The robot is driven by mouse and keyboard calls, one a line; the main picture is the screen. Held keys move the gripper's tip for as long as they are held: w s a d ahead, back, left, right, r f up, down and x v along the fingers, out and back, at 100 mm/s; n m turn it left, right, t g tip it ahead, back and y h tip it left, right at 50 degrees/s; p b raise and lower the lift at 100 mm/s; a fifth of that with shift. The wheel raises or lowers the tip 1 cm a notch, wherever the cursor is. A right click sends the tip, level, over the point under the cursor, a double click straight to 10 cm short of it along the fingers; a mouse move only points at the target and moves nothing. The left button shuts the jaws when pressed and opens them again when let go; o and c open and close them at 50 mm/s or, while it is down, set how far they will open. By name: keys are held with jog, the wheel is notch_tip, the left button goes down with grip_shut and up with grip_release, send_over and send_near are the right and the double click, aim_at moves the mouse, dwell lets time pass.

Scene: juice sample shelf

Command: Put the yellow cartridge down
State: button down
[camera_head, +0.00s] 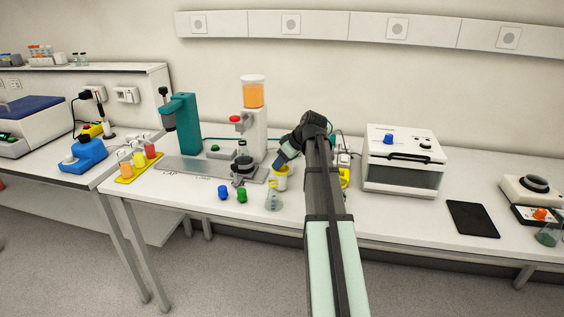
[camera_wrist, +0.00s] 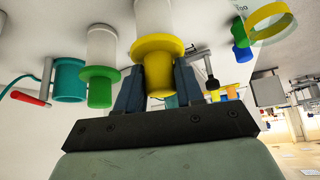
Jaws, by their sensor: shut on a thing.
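The yellow cartridge (camera_wrist: 158,48) has a white body and a yellow flanged end. In the wrist view its yellow end sits between the two dark blue fingers of my gripper (camera_wrist: 158,88), which is shut on it. In the head view the yellow end (camera_head: 281,171) shows just below my gripper (camera_head: 284,162), with white below it, over the bench in front of the dispenser. I cannot tell whether its lower end touches the bench.
Blue (camera_head: 223,192) and green (camera_head: 241,195) caps and a flask (camera_head: 273,201) stand near the front edge. The dispenser (camera_head: 252,125) is behind. My arm hides some bench.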

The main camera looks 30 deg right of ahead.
jog(key=shift+f, duration=0.15)
jog(key=c, duration=0.7)
grip_release()
jog(key=shift+r, duration=0.2)
jog(key=v, duration=1.2)
